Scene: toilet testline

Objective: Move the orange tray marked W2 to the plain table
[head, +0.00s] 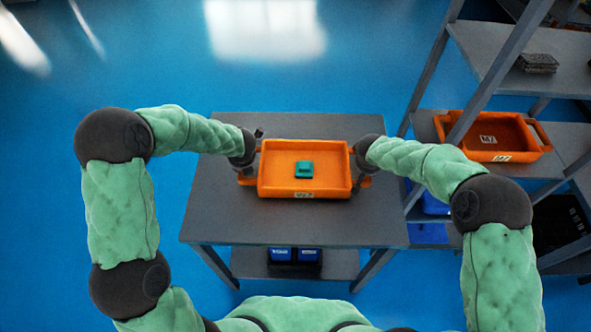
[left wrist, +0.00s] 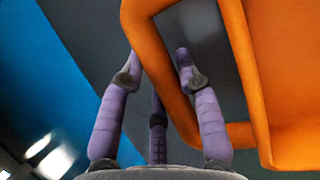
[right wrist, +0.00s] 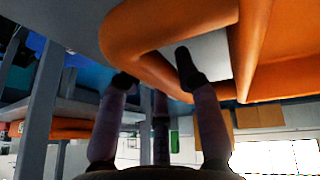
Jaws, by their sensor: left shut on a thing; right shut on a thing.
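The orange tray (head: 275,183) marked W2 is on or just above the grey table (head: 215,215); I cannot tell whether it touches. A small green block (head: 304,169) lies inside it. My left gripper (head: 246,170) is shut on the tray's left handle, and the handle (left wrist: 165,70) passes between its fingers in the left wrist view. My right gripper (head: 362,172) is shut on the right handle, which also shows between the fingers in the right wrist view (right wrist: 150,65). The fingertips are partly hidden in the head view.
A grey shelf rack (head: 420,85) stands at the right, with another orange tray (head: 488,136) marked like M7 or W7 on its shelf. The table top is bare around the held tray. Blue floor is open at the left.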

